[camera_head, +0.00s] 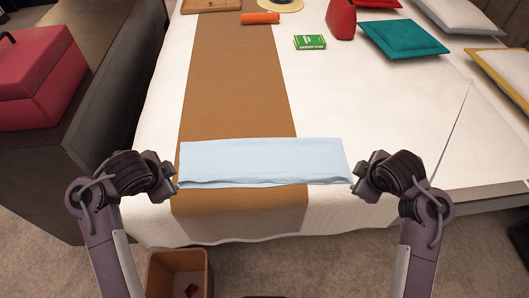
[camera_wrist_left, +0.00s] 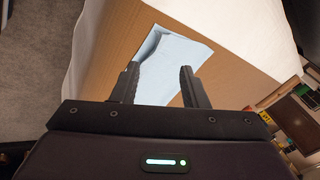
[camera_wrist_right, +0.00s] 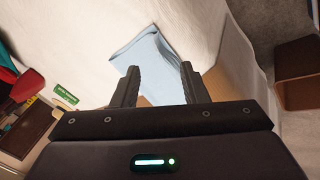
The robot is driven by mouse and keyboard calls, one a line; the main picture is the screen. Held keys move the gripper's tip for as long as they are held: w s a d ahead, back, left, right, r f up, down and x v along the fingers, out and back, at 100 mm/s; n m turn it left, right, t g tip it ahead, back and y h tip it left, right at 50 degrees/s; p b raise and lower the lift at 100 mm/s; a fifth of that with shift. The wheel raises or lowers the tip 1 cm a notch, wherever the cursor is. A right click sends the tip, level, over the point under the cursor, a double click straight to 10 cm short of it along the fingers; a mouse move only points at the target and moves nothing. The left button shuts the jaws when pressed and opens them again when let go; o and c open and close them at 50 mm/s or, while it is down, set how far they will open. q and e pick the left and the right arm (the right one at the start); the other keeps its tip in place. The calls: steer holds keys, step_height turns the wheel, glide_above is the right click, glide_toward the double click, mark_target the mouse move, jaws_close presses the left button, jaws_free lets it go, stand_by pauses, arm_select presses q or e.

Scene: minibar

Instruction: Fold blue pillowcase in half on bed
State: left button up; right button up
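The light blue pillowcase (camera_head: 262,162) lies near the front edge of the bed as a wide, low strip, across the brown runner and white cover. Its front edge shows a fold line with layers slightly apart, and the right front corner reaches toward my right gripper. My left gripper (camera_head: 176,184) is at its left front corner; in the left wrist view its fingers (camera_wrist_left: 159,72) are apart, with the pillowcase (camera_wrist_left: 170,62) beyond and between them. My right gripper (camera_head: 354,184) is at the right front corner; its fingers (camera_wrist_right: 160,71) are also apart, with the pillowcase (camera_wrist_right: 148,55) between and beyond them. Contact is unclear.
The brown runner (camera_head: 235,90) and white bed cover (camera_head: 390,110) are clear behind the pillowcase. A green box (camera_head: 310,42), orange roll (camera_head: 261,18), red bag (camera_head: 341,20) and teal cushion (camera_head: 403,40) lie farther back. A brown bin (camera_head: 180,262) stands on the floor.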

arm_select(q)
steer(key=shift+c, duration=0.3)
arm_select(e)
steer(key=shift+c, duration=0.3)
